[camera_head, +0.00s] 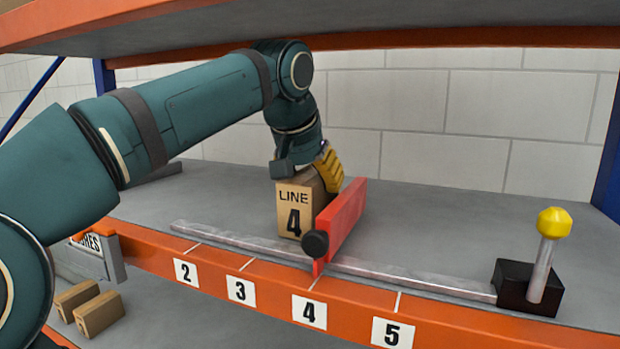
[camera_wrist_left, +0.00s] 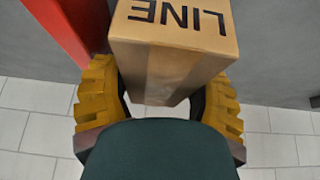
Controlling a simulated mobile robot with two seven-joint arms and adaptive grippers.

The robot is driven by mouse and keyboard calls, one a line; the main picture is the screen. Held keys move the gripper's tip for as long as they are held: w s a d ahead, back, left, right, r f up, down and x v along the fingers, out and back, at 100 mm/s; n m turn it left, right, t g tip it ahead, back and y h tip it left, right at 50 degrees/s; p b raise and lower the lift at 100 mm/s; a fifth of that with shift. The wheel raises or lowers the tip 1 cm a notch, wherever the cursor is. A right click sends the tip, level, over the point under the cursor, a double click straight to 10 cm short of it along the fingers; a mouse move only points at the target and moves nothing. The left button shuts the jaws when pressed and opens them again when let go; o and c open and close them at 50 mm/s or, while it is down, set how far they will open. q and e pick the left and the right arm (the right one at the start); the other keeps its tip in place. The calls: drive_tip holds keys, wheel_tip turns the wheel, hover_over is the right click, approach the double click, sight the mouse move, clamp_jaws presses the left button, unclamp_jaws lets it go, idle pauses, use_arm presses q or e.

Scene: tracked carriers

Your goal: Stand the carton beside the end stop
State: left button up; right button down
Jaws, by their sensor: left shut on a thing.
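The carton (camera_head: 292,213) is a brown box marked "LINE 4". It is upright at the left of the red end stop (camera_head: 345,218), close to its face. The wrist view shows the carton (camera_wrist_left: 172,58) between yellow fingers, with the red stop (camera_wrist_left: 60,25) beside it and a finger near the gap. My left gripper (camera_head: 308,172) is shut on the carton's upper part from behind. Whether its base touches the shelf cannot be told. The end stop, with a black knob (camera_head: 315,244), sits across the metal rail (camera_head: 405,277) near label 4. My right gripper is not in view.
An orange shelf edge (camera_head: 255,272) carries number labels 2 to 5. A black block with a yellow-knobbed post (camera_head: 540,270) stands at the rail's right end. Two small cartons (camera_head: 98,313) lie below left. An orange-edged upper shelf (camera_head: 480,37) hangs overhead.

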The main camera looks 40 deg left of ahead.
use_arm(q)
drive_tip(key=o, duration=1.1)
drive_tip(key=shift+o, duration=1.4)
drive_tip(key=shift+a, duration=0.1)
